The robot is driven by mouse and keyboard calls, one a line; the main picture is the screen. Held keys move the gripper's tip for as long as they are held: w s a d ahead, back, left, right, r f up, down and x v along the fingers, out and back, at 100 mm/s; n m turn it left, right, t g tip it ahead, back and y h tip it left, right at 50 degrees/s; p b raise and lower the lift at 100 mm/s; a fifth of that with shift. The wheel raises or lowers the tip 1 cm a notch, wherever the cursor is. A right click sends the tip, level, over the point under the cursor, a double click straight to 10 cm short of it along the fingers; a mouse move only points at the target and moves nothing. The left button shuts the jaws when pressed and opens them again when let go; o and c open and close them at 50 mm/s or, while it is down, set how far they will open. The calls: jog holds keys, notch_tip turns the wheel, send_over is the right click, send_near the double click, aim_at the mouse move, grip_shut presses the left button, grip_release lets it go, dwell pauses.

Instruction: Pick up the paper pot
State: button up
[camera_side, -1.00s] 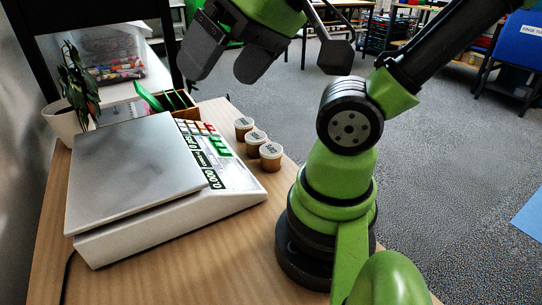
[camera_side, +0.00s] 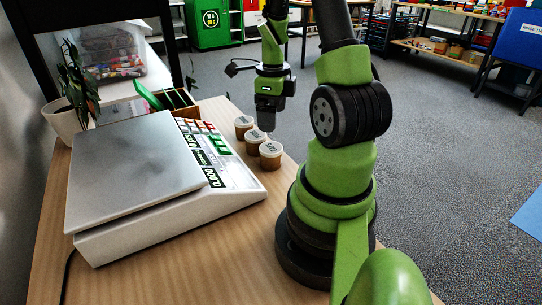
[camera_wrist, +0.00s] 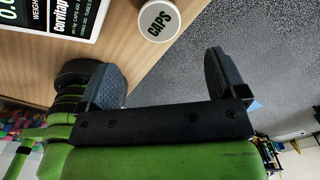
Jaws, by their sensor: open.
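Three small brown paper pots with white lettered lids stand in a short row on the wooden table, to the right of the scale: a rear pot (camera_side: 243,126), a middle pot (camera_side: 254,141) and a front pot (camera_side: 270,156). My gripper (camera_side: 268,128) points down beside the row's right side, close to the rear and middle pots; its exact height is unclear. In the wrist view my gripper (camera_wrist: 165,76) has its jaws apart and empty. A pot with a lid reading CAPS (camera_wrist: 160,20) lies beyond the fingertips, at the top edge. Which pot this is, I cannot tell.
A white weighing scale (camera_side: 135,165) with a metal plate fills the table's left side. A potted plant (camera_side: 70,122) and a divided wooden box (camera_side: 180,104) stand behind it. The table edge runs close to the pots' right, with open floor beyond.

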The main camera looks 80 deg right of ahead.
send_over(274, 148)
notch_tip(274, 148, down, 4)
jog(key=shift+d+f, duration=0.1)
jog(key=shift+f, duration=3.05)
jog(key=c, duration=1.1)
jog(key=shift+c, duration=0.2)
jog(key=shift+r, duration=0.15)
